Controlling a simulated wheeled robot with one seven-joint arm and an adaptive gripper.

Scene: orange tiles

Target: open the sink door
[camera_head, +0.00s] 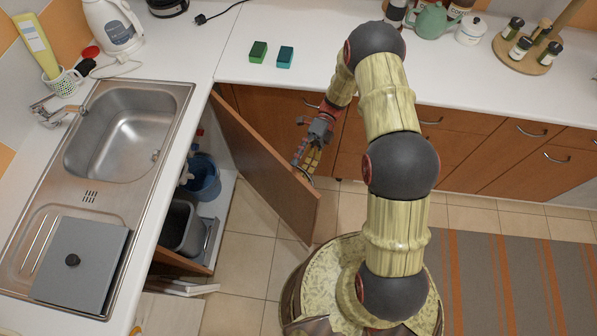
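The sink door (262,165) is a brown wooden panel below the counter corner. It stands swung well out from the cabinet, so the inside of the sink cabinet shows. My gripper (304,166) is at the door's outer side, close to its free edge. A bit of a curved metal handle (307,181) shows near my fingertips. Most of the handle is hidden by the fingers, and I cannot tell whether they grip it.
The open cabinet holds a blue bucket (204,178) and a grey bin (183,228). The steel sink (125,130) is above, at left. Brown drawers (455,125) line the back right. Tiled floor (245,245) below the door is free; a striped rug (510,285) lies at right.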

